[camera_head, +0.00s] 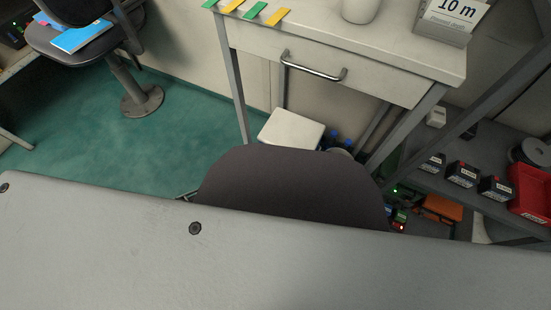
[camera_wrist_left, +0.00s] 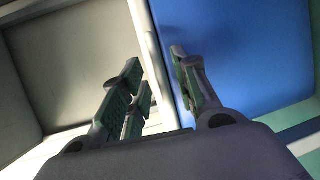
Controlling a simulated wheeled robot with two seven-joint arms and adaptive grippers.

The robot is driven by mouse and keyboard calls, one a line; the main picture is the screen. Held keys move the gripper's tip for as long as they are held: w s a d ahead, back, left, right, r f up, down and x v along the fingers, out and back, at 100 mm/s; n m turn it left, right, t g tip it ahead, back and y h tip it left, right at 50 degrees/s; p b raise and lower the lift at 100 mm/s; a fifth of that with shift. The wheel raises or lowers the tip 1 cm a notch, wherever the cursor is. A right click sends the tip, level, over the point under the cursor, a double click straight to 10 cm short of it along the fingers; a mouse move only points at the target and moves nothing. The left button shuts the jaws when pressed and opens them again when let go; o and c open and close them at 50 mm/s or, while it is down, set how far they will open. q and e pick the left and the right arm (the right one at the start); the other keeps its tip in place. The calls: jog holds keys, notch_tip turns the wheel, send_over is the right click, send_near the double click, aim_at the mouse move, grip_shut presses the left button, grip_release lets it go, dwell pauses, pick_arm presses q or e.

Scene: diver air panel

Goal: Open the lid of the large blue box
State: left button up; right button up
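A large blue surface (camera_wrist_left: 235,50), which looks like part of the large blue box, fills the right side of the left wrist view. A pale strip (camera_wrist_left: 149,55) runs along its left edge. My left gripper (camera_wrist_left: 157,72) is open, with its green-padded fingers apart on either side of this strip. I cannot tell whether either finger touches it. The blue box is not recognisable in the head view, and whether its lid is open cannot be told. My right gripper is in neither view.
In the head view, a white table (camera_head: 350,45) with a drawer handle (camera_head: 314,72) stands at the back. A chair (camera_head: 80,42) is at the upper left. A shelf on the right holds small black units (camera_head: 462,174) and a red bin (camera_head: 531,195). Green floor (camera_head: 90,135) is clear at left.

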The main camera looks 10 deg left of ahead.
pick_arm(q)
jog(key=shift+w+d, duration=0.2)
grip_shut()
dwell(0.4)
